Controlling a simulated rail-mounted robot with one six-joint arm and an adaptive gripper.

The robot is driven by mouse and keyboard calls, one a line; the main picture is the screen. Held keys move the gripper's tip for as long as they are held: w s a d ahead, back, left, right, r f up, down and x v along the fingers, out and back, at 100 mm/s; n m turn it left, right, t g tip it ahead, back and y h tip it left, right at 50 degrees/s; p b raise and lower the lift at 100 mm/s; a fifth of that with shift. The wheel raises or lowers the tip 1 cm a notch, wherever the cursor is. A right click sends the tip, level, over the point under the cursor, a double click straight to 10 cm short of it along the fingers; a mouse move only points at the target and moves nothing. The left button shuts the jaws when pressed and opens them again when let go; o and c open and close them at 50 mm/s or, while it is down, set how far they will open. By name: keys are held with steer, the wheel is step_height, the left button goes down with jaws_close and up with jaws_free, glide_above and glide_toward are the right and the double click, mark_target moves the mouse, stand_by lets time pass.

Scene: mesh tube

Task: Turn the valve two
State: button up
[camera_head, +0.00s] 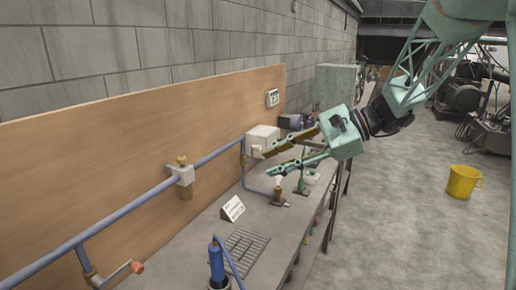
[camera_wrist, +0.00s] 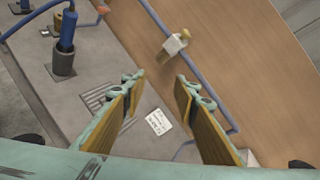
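A blue pipe (camera_head: 130,209) runs along the wooden backboard. A pale block-shaped valve fitting with a brass knob (camera_head: 183,175) sits midway on it; it also shows in the wrist view (camera_wrist: 172,46). No label shows which is valve two. My gripper (camera_head: 266,163) is open and empty, over the bench near the white box. In the wrist view, my gripper's fingers (camera_wrist: 161,78) are spread apart, and the brass-knobbed fitting lies beyond the gap, apart from them.
A blue-handled tool (camera_head: 216,263) stands in a holder at the front of the bench. A white box (camera_head: 262,140) and small bottles are behind. A yellow bucket (camera_head: 463,181) stands on the open floor.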

steer(key=w+d+f+m+t+y+p, duration=0.1)
steer(key=w+f+m+t+y, duration=0.2)
steer(key=w, duration=1.1)
steer(key=m+t+y+p, duration=0.1)
steer(key=m+t, duration=0.2)
steer(key=m, duration=0.2)
glide_toward(261, 148)
steer(key=v, duration=0.2)
steer(key=shift+s+d+f, duration=0.15)
steer(key=shift+s+f, duration=0.05)
steer(key=shift+s, duration=0.1)
steer(key=shift+b+x, duration=0.8)
steer(key=shift+x, duration=6.1)
steer(key=shift+w+r, duration=0.1)
steer(key=shift+r, duration=0.05)
jaws_close()
